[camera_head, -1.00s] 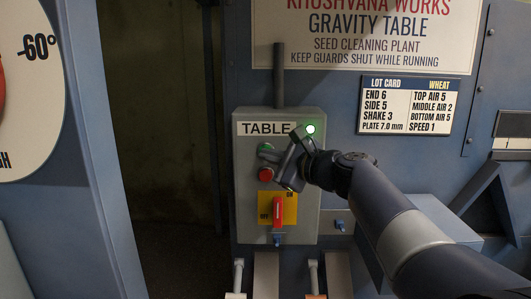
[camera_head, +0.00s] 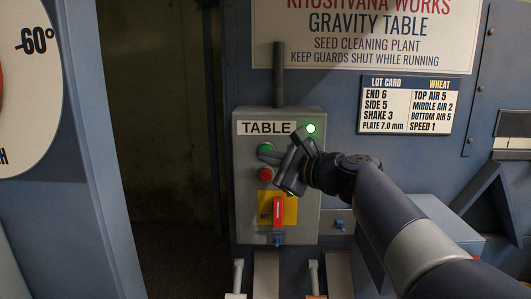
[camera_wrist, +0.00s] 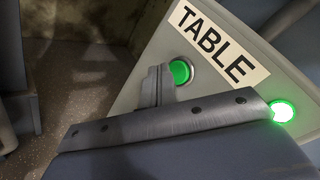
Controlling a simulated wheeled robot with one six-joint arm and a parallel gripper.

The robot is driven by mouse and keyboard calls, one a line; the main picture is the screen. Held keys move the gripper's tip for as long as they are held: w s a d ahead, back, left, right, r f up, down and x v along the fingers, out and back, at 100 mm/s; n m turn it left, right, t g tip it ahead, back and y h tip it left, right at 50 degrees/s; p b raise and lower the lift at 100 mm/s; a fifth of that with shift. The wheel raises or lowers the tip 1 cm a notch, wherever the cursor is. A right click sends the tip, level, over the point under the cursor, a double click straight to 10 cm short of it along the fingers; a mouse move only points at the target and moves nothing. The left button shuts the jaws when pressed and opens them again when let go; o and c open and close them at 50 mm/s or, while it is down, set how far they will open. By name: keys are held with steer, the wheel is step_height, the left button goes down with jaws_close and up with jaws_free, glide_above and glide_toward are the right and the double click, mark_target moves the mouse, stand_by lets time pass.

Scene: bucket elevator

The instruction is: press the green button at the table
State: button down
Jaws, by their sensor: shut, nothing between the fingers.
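The green button (camera_head: 265,149) is at the upper left of the grey control box labelled TABLE (camera_head: 250,205). It also shows in the wrist view (camera_wrist: 180,71), partly behind my fingers. My gripper (camera_head: 277,161) is shut and empty in front of the box, just below and right of the button. In the wrist view, the closed fingertips (camera_wrist: 159,69) overlap the button's left edge; I cannot tell whether they touch it. A round green lamp (camera_head: 310,129) at the box's upper right glows, also in the wrist view (camera_wrist: 282,111).
A red button (camera_head: 265,174) sits just below the green one. Lower down, a red rotary handle (camera_head: 278,212) stands upright on a yellow plate (camera_head: 291,208). A dark open gap (camera_head: 160,150) lies left of the box. A lot card (camera_head: 405,105) is on the panel at right.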

steer(key=shift+s+b, duration=0.45)
steer(key=shift+s, duration=2)
steer(key=shift+s+a, duration=0.15)
steer(key=shift+s, duration=1.9)
